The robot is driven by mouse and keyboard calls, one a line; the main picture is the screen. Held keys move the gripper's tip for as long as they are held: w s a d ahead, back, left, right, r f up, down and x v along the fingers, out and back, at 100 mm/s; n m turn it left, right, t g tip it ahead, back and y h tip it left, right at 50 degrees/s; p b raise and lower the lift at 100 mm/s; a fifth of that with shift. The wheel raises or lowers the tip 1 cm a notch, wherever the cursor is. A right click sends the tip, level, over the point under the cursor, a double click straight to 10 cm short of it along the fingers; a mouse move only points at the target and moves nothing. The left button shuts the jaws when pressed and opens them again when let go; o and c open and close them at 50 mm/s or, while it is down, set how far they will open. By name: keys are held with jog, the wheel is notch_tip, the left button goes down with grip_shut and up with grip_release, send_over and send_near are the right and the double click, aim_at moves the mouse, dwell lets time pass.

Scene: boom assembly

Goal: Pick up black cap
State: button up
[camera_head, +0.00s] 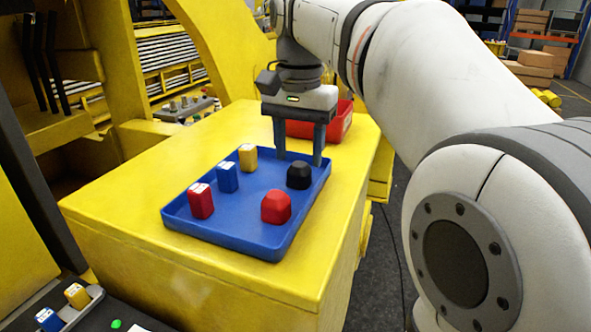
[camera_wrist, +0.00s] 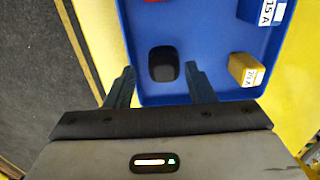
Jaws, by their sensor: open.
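The black cap (camera_head: 299,175) stands in the blue tray (camera_head: 235,243), near its far right corner in the head view. In the wrist view the black cap (camera_wrist: 162,64) lies just beyond my fingertips, between their lines. My gripper (camera_head: 299,160) is open and empty, with its fingers pointing down at the far end of the tray. In the wrist view my gripper (camera_wrist: 160,72) has a finger on each side of the cap, and neither visibly touches it. I cannot tell the exact height of the fingertips above the tray floor.
The tray also holds a red cap (camera_head: 276,207), a red block (camera_head: 200,201), a blue block (camera_head: 227,177) and a yellow block (camera_head: 248,158). A red bin (camera_head: 341,122) stands behind my gripper on the yellow table (camera_head: 130,235). The table front is clear.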

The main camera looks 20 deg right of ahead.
aim_at(298, 167)
jog(key=f, duration=0.3)
jog(key=shift+w+f+p, duration=0.3)
jog(key=shift+f, duration=0.4)
jog(key=shift+s, duration=0.1)
jog(key=shift+c, duration=0.2)
jog(key=c, duration=0.7)
jog(key=shift+r, duration=0.1)
